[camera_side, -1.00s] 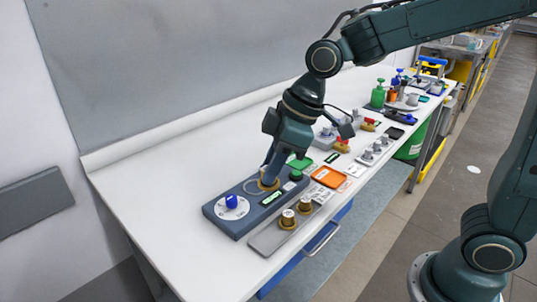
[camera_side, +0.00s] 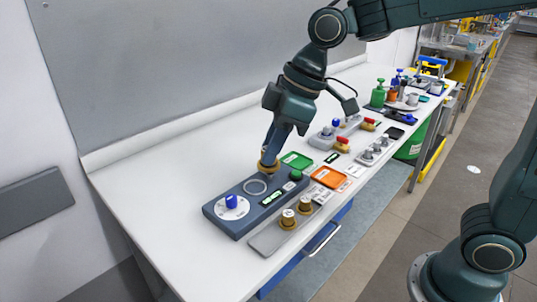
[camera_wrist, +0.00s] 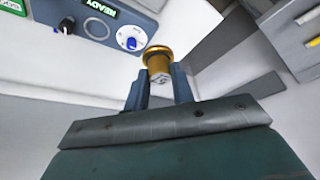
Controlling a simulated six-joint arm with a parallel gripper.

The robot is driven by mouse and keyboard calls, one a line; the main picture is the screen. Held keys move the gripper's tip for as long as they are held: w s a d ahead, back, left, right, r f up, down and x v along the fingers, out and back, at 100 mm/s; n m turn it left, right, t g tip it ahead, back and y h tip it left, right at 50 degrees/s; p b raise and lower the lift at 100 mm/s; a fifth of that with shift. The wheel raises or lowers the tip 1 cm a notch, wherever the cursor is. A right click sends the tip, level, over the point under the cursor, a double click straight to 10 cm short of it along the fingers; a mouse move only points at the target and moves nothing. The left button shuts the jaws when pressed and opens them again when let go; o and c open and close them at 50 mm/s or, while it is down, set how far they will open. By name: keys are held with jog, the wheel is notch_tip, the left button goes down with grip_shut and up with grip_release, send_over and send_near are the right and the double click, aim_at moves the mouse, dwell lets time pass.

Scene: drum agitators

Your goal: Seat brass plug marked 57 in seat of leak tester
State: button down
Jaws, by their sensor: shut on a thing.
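My gripper (camera_side: 268,158) is shut on a brass plug (camera_side: 269,167) and holds it by the far edge of the leak tester, seemingly above it. In the wrist view the plug (camera_wrist: 158,58) sits between my fingertips (camera_wrist: 160,76), its marked end facing the camera; the mark looks like 57, upside down. The leak tester (camera_side: 222,211) is a blue-grey box with a blue knob on a white dial, a lit display and a green button. A pale ring (camera_side: 255,187) on its top looks like the seat and is empty. The wrist view shows the tester's READY display (camera_wrist: 101,8).
An orange tray (camera_side: 328,177), a green tray (camera_side: 296,160) and several fittings stand to the right. The bench behind and left of the tester is clear.

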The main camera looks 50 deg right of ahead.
jog(key=shift+w+d+f+n, duration=0.15)
jog(key=shift+w+f, duration=0.05)
jog(key=shift+w, duration=0.2)
jog(key=shift+w+d+f+n, duration=0.1)
jog(key=shift+w+f+n, duration=0.1)
jog(key=shift+w, duration=0.15)
jog(key=w+d+f+n+g+y, duration=0.1)
jog(key=w+d+f+n+g, duration=0.1)
jog(key=w+d+f+n, duration=0.3)
jog(key=w+d+f, duration=0.3)
jog(key=w+f, duration=0.1)
jog(key=w, duration=0.2)
jog(key=shift+w+f, duration=0.3)
jog(key=shift+f, duration=0.05)
jog(key=shift+d+f, duration=0.1)
jog(key=shift+f, duration=0.05)
jog(key=shift+f, duration=2.8)
jog(key=shift+f, duration=0.45)
